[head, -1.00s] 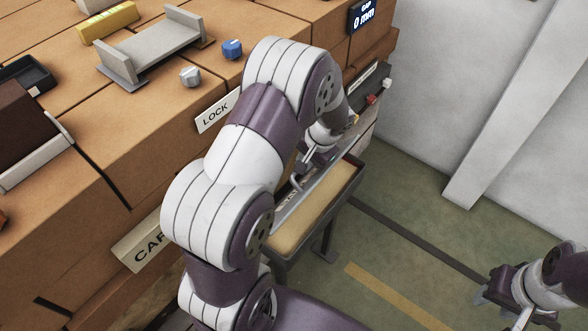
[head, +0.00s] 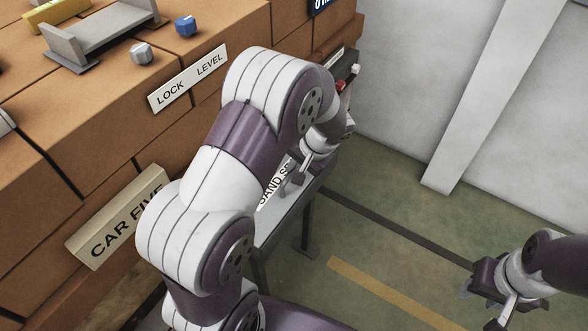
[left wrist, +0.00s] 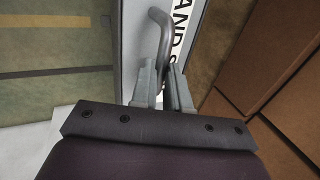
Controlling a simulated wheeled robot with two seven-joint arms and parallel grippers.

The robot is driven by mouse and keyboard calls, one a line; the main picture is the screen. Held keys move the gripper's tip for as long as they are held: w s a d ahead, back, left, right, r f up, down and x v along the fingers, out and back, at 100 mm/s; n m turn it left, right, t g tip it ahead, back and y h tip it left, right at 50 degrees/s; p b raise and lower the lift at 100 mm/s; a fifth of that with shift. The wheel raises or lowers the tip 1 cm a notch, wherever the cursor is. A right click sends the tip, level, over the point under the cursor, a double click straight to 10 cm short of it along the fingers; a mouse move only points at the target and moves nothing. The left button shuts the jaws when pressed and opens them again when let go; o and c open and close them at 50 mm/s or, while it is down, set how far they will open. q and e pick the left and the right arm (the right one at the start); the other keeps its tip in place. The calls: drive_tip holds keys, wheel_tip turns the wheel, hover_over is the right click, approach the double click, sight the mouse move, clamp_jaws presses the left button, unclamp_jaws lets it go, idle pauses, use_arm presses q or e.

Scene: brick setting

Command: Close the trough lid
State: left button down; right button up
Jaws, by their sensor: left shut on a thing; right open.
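The trough lid (head: 272,226) is a pale grey panel with a white "SAND S…" label (head: 273,188). It lies over the trough beside the brick wall, and no sand shows. Whether its edge is fully seated I cannot tell. The lid also shows in the left wrist view (left wrist: 134,40), with its curved grey handle (left wrist: 161,28). My left gripper (head: 297,180) is shut on this handle, and its fingers show close up in the left wrist view (left wrist: 163,80). My left arm hides part of the lid and trough. My right gripper (head: 487,303) is open and empty at the lower right, away from the trough.
A white post (head: 470,100) stands at right. The green floor (head: 400,215) between the trough and right gripper is clear.

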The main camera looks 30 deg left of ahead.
sight(302, 188)
use_arm(q)
drive_tip(key=shift+s+d+f, duration=0.2)
drive_tip(key=shift+d+f, duration=0.05)
drive_tip(key=shift+f, duration=0.35)
drive_tip(key=shift+s+d+f, duration=0.2)
drive_tip(key=shift+f, duration=0.35)
drive_tip(key=shift+d+f+y+b, duration=0.3)
drive_tip(key=shift+y+b, duration=0.2)
drive_tip(key=shift+b, duration=0.2)
use_arm(e)
drive_tip(key=shift+d+f, duration=0.2)
drive_tip(key=shift+f, duration=0.4)
drive_tip(key=shift+d+f, duration=0.15)
drive_tip(key=shift+f, duration=0.4)
use_arm(q)
drive_tip(key=c, duration=1.1)
unclamp_jaws()
drive_tip(key=shift+w+d+r, duration=0.1)
drive_tip(key=shift+w+d, duration=0.05)
drive_tip(key=shift+d, duration=0.05)
use_arm(e)
drive_tip(key=shift+d, duration=0.15)
use_arm(q)
drive_tip(key=shift+a, duration=0.1)
drive_tip(key=shift+r, duration=0.1)
